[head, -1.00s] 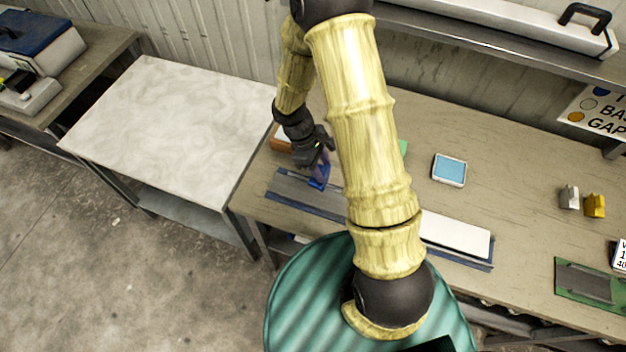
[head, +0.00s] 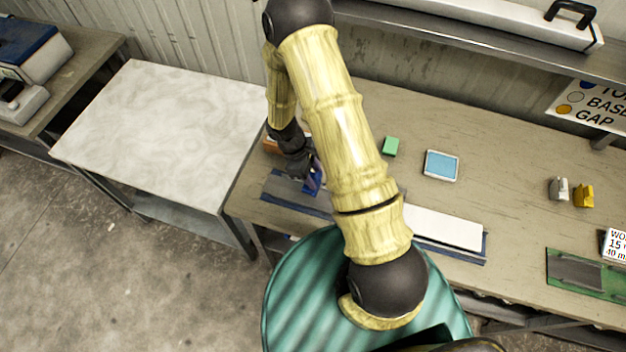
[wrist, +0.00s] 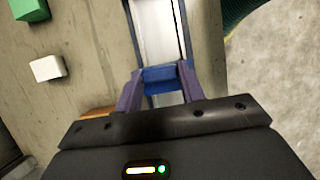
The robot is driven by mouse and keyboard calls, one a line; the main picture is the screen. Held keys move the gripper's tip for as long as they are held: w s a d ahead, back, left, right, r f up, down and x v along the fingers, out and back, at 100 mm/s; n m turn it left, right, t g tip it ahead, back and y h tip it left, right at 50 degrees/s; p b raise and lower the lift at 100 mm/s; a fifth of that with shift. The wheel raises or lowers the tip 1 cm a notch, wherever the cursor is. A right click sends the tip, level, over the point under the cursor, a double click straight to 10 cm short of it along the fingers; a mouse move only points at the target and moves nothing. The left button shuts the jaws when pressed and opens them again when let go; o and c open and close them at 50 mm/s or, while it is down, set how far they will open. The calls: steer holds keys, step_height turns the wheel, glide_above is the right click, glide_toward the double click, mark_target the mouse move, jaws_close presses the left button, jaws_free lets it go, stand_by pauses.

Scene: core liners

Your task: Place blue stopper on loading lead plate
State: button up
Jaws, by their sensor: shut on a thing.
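My gripper (head: 314,180) has purple fingers and is shut on the blue stopper (wrist: 166,79), a small blue block that shows between the fingertips in the wrist view. In the head view the stopper (head: 311,188) is small and partly hidden by the fingers. It is over the left part of a long blue-edged channel with a flat grey plate (head: 284,189), which may be the loading lead plate. I cannot tell whether the stopper touches it. The channel also runs ahead of the fingers in the wrist view (wrist: 158,30). My forearm hides its middle.
A white strip (head: 440,227) lies along the channel's right part. A green block (head: 390,146), a blue pad (head: 441,166), a grey block (head: 559,188) and a yellow block (head: 584,195) stand on the workbench. A green board (head: 590,278) lies at right. A white block (wrist: 47,68) is beside the channel.

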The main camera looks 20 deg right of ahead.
steer(key=shift+s, duration=0.2)
steer(key=shift+f, duration=0.1)
step_height(320, 180, down, 3)
steer(key=shift+w+f+p, duration=0.1)
steer(key=shift+p, duration=0.6)
steer(key=shift+f, duration=0.45)
steer(key=shift+f, duration=0.2)
steer(key=o, duration=1.2)
steer(key=shift+r, duration=0.1)
steer(key=b+v, duration=0.4)
steer(key=v, duration=0.8)
steer(key=shift+d+r, duration=0.1)
steer(key=shift+r, duration=0.1)
